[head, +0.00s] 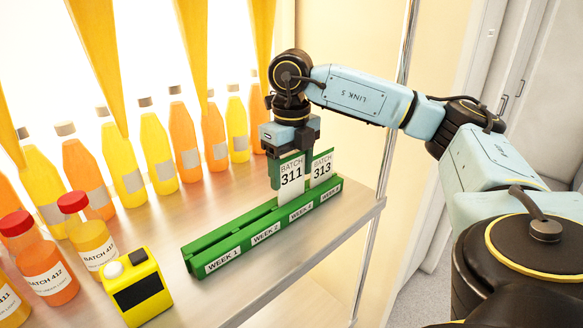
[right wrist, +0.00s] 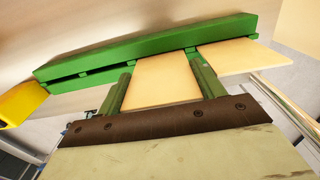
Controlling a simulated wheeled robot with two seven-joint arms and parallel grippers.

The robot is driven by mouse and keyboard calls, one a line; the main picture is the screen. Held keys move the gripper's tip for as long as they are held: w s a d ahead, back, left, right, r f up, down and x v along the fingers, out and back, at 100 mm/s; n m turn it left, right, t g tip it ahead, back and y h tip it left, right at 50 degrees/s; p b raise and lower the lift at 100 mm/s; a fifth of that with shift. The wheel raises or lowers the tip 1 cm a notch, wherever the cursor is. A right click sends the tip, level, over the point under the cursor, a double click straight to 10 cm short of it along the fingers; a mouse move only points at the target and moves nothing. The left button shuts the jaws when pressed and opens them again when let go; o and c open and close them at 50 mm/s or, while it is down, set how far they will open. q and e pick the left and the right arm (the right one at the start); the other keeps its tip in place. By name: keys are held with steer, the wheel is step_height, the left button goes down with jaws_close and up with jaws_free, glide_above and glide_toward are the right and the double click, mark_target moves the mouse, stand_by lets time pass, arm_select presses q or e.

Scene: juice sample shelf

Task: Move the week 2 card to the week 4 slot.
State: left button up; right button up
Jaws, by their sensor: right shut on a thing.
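My right gripper (head: 291,166) is over the rack, shut on the BATCH 311 card (head: 291,182). My left gripper is out of view.
A yellow device (head: 137,288) stands left of the rack's WEEK 1 end. Red-capped bottles (head: 95,245) are at the left, and a row of juice bottles (head: 158,150) stands behind. The shelf's front edge and a metal post (head: 368,245) are at the right.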

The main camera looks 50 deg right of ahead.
steer(key=shift+f+b, duration=0.7)
steer(key=shift+f, duration=0.4)
stand_by(0.4)
steer(key=o, duration=1)
step_height(320, 180, up, 5)
steer(key=shift+f, duration=0.15)
step_height(320, 180, up, 9)
steer(key=p, duration=0.5)
steer(key=shift+f, duration=0.1)
